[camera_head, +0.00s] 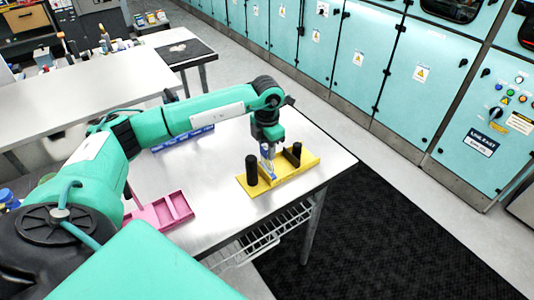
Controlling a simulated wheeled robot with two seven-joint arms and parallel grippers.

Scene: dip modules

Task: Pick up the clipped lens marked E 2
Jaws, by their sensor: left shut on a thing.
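My left gripper (268,146) points down over a yellow tray (298,169) near the right corner of the white table. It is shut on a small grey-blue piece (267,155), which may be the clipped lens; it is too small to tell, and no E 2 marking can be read. The piece is over the tray's middle, between a black cylinder (251,170) on the left and a dark block (293,154) on the right. I cannot tell whether it touches the tray. My right gripper is not in view.
A pink compartment tray (165,211) lies at the table's front left. A blue rack (184,139) lies behind my left arm. The white tabletop (220,178) between the trays is clear. A wire shelf (268,232) hangs below the front edge. Teal cabinets (350,60) line the back.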

